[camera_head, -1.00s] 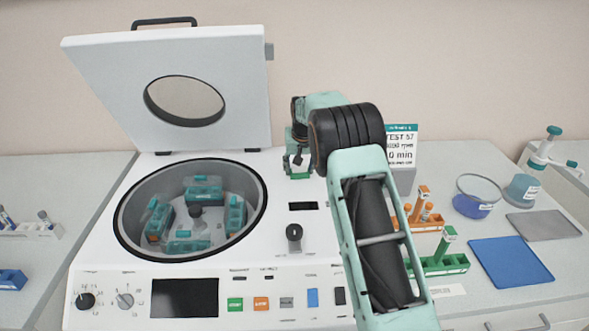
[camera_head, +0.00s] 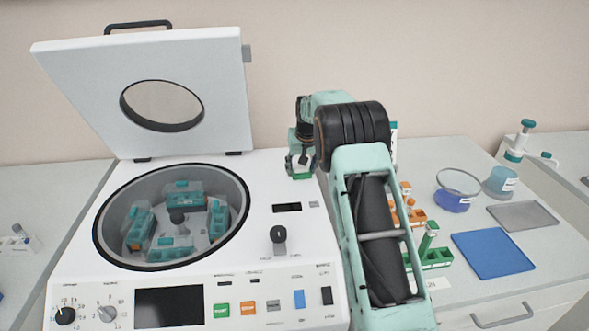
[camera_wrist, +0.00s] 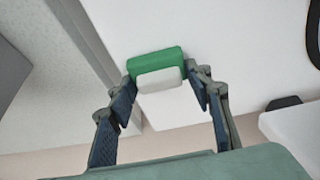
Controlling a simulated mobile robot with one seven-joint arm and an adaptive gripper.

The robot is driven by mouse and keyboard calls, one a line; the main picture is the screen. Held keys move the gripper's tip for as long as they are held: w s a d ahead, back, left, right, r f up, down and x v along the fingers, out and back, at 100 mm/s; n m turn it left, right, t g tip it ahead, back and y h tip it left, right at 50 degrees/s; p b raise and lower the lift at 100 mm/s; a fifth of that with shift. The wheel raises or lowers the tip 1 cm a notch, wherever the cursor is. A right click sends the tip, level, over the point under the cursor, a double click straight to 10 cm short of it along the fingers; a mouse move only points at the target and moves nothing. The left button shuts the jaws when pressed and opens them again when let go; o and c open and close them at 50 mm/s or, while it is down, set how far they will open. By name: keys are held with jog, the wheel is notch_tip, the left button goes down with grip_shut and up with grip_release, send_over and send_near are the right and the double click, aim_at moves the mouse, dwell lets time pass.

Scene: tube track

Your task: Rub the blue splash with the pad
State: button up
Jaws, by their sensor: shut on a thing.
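My gripper (camera_head: 302,160) is shut on a small pad, green with a white block. The pad (camera_wrist: 157,70) shows between the dark fingers in the wrist view, and its green part (camera_head: 301,175) shows below the gripper in the head view. The gripper holds it over the back right part of the white centrifuge top; I cannot tell whether it touches the surface. I see no blue splash in either view; part of the bench behind my arm is hidden.
The white centrifuge (camera_head: 255,255) stands left with its lid (camera_head: 220,95) open and tubes in its rotor.

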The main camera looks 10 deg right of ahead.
jog(key=shift+d, duration=0.1)
jog(key=shift+r+p, duration=1.8)
jog(key=shift+r, duration=1.2)
jog(key=shift+r+p, duration=0.95)
jog(key=shift+r, duration=0.6)
jog(key=shift+s, duration=0.1)
